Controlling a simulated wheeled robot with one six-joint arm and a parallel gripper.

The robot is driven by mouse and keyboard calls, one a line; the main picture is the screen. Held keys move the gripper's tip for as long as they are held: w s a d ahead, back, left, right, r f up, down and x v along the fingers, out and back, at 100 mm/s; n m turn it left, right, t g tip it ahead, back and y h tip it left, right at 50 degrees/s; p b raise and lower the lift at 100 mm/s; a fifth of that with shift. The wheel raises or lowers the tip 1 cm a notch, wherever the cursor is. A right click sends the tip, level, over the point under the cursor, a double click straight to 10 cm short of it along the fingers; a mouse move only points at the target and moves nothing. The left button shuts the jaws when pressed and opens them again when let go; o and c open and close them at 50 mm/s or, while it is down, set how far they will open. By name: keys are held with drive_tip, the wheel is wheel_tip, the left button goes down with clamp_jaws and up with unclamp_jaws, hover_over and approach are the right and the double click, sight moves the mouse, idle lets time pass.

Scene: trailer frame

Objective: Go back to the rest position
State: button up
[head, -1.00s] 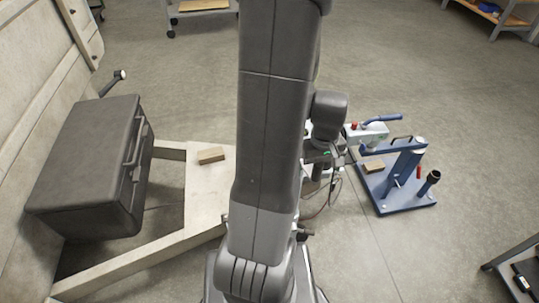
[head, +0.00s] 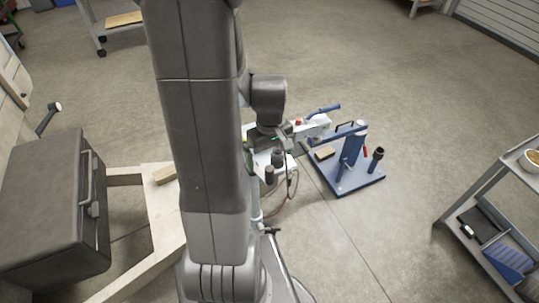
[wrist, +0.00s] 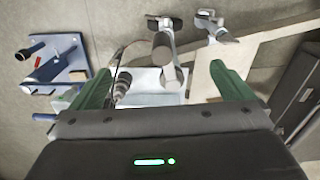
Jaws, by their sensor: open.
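My gripper (wrist: 160,68) is open in the wrist view, its two green fingers wide apart with nothing held between them. It points down over my own base parts, with a white plate and dark jointed pieces showing past the fingers. In the head view my arm runs down the left of the middle and hides most of the gripper; the wrist housing shows just right of the arm.
A blue stand (head: 345,180) is on the floor right of my arm, also in the wrist view (wrist: 55,72). A dark box (head: 50,205) and pale trailer frame (head: 160,205) lie left. A grey cart (head: 470,185) stands right.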

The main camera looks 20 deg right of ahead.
sight(270, 167)
idle(0.3)
wheel_tip(270, 167, down, 8)
drive_tip(key=b, duration=0.7)
drive_tip(key=shift+f, duration=0.2)
drive_tip(key=w+d, duration=0.2)
drive_tip(key=d, duration=0.1)
drive_tip(key=w+d+p, duration=0.1)
drive_tip(key=shift+w+d+r, duration=0.15)
drive_tip(key=shift+d+r, duration=0.05)
drive_tip(key=shift+r, duration=0.05)
